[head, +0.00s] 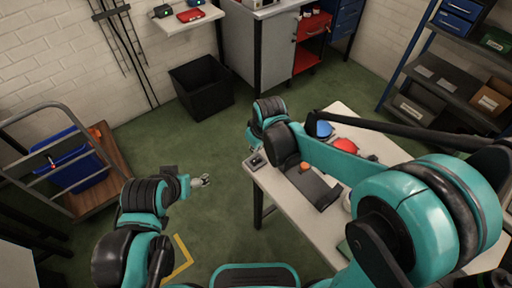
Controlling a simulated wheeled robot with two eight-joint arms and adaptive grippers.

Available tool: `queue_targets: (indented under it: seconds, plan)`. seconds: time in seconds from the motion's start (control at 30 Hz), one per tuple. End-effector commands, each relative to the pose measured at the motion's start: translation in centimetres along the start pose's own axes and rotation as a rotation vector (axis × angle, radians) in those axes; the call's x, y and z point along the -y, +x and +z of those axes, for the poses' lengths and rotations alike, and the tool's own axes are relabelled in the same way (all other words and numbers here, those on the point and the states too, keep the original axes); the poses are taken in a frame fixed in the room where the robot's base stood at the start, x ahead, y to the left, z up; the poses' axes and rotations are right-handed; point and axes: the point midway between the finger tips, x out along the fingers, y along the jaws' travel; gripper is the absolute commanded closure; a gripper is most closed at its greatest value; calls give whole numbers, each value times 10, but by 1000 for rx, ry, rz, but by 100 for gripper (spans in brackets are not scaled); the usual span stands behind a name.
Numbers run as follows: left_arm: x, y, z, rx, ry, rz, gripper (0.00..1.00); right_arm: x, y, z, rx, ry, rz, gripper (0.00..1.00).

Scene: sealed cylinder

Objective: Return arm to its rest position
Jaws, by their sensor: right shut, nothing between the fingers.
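My right arm (340,165) comes in from the right and reaches across the table, with its dark and teal joints above the table's left end. Its gripper is hard to make out against these links; I see nothing held by it. My left arm (140,197) is bent at the lower left. My left gripper (201,181) is over the open floor, left of the table, with small grey fingers too small to read. The pale table (285,205) bears a dark angular fixture (318,188), a small orange part (304,167), a blue round thing (323,129) and a red one (345,145).
A black bin (201,87) stands on the floor behind. A cart with a blue crate (78,165) is at the left, shelving (440,85) at the right. The green floor between is clear.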

Motion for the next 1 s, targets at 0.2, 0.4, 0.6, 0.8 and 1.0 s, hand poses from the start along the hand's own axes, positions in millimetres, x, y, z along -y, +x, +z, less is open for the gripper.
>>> queue_targets:
  seconds: [0.2,0.4,0.6,0.8,1.0]
  plan:
    - [0,-1,-1,0,0,0,20,1,-5,0,0,0,0,100]
    - [0,-1,-1,0,0,0,20,1,-5,0,0,0,0,100]
    - [0,-1,-1,0,0,0,20,1,-5,0,0,0,0,100]
    - [0,0,0,0,0,0,20,-6,-21,12,-18,43,16,100]
    - [0,5,3,0,0,0,20,-28,-69,62,-93,209,77,100]
